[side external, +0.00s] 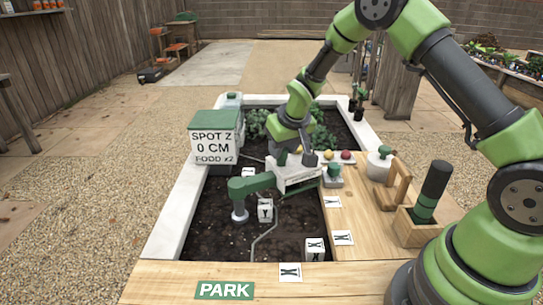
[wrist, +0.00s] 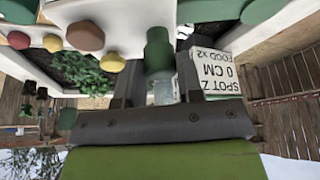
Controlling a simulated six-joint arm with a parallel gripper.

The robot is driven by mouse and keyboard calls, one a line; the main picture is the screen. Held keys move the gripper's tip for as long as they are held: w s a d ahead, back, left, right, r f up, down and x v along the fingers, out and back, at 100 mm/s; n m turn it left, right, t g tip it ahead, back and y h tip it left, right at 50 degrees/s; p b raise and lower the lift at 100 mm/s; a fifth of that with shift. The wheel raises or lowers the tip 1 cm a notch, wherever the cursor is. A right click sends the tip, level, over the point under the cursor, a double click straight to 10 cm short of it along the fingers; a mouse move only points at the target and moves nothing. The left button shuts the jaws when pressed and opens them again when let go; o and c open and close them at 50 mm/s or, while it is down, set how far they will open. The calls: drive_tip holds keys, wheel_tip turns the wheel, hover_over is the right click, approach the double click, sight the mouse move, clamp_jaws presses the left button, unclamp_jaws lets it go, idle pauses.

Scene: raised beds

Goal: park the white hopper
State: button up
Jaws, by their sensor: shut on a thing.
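My gripper (side external: 292,155) is low over the right inner side of the raised bed, at a white box-like unit (side external: 296,176) with a green arm (side external: 252,185) reaching left to a grey foot over the soil. In the wrist view my gripper (wrist: 160,92) is shut on a green post (wrist: 159,50), with a pale clear part between the fingers. The fingers hide part of the grip. I cannot tell for sure which white thing is the hopper. A green PARK label (side external: 224,290) lies on the front plank.
A display box (side external: 216,145) reading "SPOT Z 0 CM FOOD x2" stands at the bed's left. X and Y cubes stand on the soil. At right are a white pot with green knob (side external: 380,165) and a wooden holder (side external: 424,228). Plants (side external: 258,125) grow behind.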

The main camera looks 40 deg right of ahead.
drive_tip(key=shift+s+a, duration=0.1)
drive_tip(key=shift+s, duration=0.15)
drive_tip(key=shift+s+a, duration=0.35)
drive_tip(key=shift+s, duration=0.4)
drive_tip(key=shift+s+a, duration=0.1)
drive_tip(key=shift+s+a, duration=0.5)
drive_tip(key=shift+s, duration=0.2)
drive_tip(key=o, duration=0.5)
